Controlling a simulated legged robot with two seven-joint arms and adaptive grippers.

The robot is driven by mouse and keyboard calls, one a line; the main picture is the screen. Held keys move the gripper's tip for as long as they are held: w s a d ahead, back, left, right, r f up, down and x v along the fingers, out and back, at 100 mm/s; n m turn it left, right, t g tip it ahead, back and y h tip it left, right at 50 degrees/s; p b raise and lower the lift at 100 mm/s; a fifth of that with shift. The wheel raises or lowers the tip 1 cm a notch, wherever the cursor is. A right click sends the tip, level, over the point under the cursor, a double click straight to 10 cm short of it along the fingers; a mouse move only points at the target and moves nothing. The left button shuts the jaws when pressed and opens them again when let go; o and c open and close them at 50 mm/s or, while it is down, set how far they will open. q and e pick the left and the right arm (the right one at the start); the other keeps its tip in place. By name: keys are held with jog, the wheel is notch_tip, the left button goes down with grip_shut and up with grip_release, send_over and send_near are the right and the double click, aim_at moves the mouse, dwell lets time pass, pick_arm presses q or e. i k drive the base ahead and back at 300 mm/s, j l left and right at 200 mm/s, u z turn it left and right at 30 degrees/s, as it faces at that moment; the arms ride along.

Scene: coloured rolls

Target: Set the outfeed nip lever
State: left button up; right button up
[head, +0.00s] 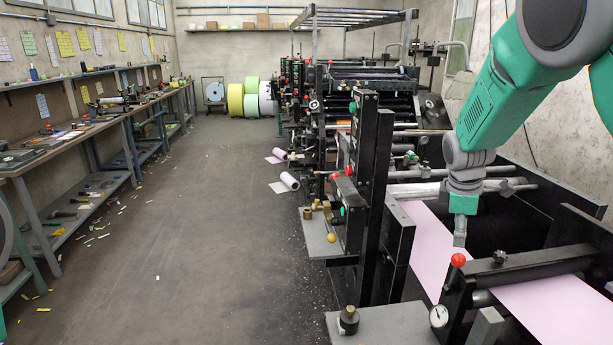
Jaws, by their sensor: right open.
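A red ball knob (458,260) tops a black bracket (457,297) beside the dark nip roller (540,268) at lower right; it looks like the nip lever's handle. The lever's shaft is hard to make out. My right gripper (460,238) points down just above the red knob, over the pink web (428,243). It is open and empty, seen nearly edge-on, so the gap between its fingers barely shows. Whether it touches the knob cannot be told. A round dial gauge (438,316) sits on the bracket's near side. My left gripper is out of view.
A black post with coloured buttons (362,150) stands left of the web. A grey ledge (385,325) with a black knob (348,320) is at the bottom. Grey rollers (450,188) cross behind the gripper. The floor aisle on the left is open, beside a long workbench (85,135).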

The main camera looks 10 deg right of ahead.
aim_at(454, 273)
jog(key=k, duration=1)
